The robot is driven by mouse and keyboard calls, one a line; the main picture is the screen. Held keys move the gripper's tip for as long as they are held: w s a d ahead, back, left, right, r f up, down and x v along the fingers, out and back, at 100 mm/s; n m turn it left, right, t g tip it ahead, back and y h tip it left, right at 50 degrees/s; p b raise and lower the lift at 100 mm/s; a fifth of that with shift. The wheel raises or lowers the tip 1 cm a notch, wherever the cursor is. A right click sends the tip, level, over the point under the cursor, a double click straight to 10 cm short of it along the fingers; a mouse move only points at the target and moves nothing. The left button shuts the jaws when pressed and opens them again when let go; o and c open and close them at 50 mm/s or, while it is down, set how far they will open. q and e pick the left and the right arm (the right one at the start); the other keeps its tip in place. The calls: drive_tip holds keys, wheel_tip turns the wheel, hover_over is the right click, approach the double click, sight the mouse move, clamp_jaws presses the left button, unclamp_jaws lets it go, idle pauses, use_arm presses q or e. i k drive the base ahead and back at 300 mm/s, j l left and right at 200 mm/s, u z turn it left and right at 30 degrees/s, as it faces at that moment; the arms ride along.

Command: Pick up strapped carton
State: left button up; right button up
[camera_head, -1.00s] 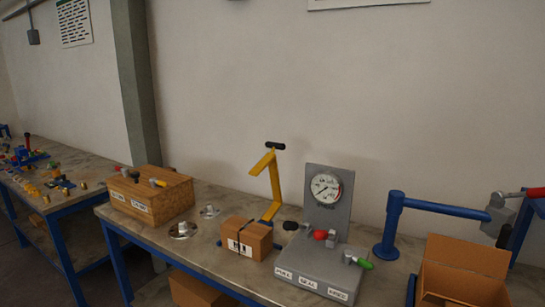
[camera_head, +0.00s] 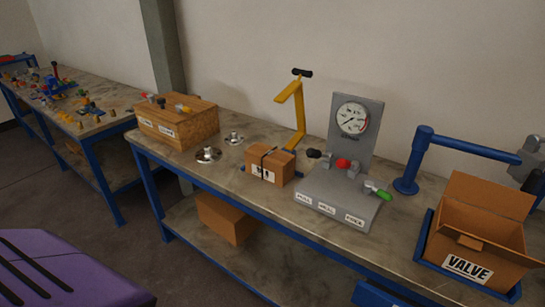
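The strapped carton (camera_head: 270,165) is a small brown box with a dark strap and a white label. It stands on the workbench, in front of the yellow stand and left of the grey gauge block. Another plain brown carton (camera_head: 226,218) sits on the shelf below the bench. Neither of my grippers shows in the head view.
The workbench (camera_head: 240,195) also holds a wooden box (camera_head: 177,122), metal flanges (camera_head: 208,154), a yellow stand (camera_head: 297,110), a gauge block (camera_head: 340,190), a blue post (camera_head: 409,165) and an open VALVE box (camera_head: 470,235). A purple surface (camera_head: 65,275) shows at lower left.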

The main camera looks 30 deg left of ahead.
sight(274, 165)
drive_tip(key=i+j, duration=0.2)
drive_tip(key=j, duration=0.15)
drive_tip(key=i+j, duration=0.45)
drive_tip(key=j, duration=0.25)
drive_tip(key=i+j, duration=0.2)
drive_tip(key=j, duration=0.15)
drive_tip(key=z, duration=0.05)
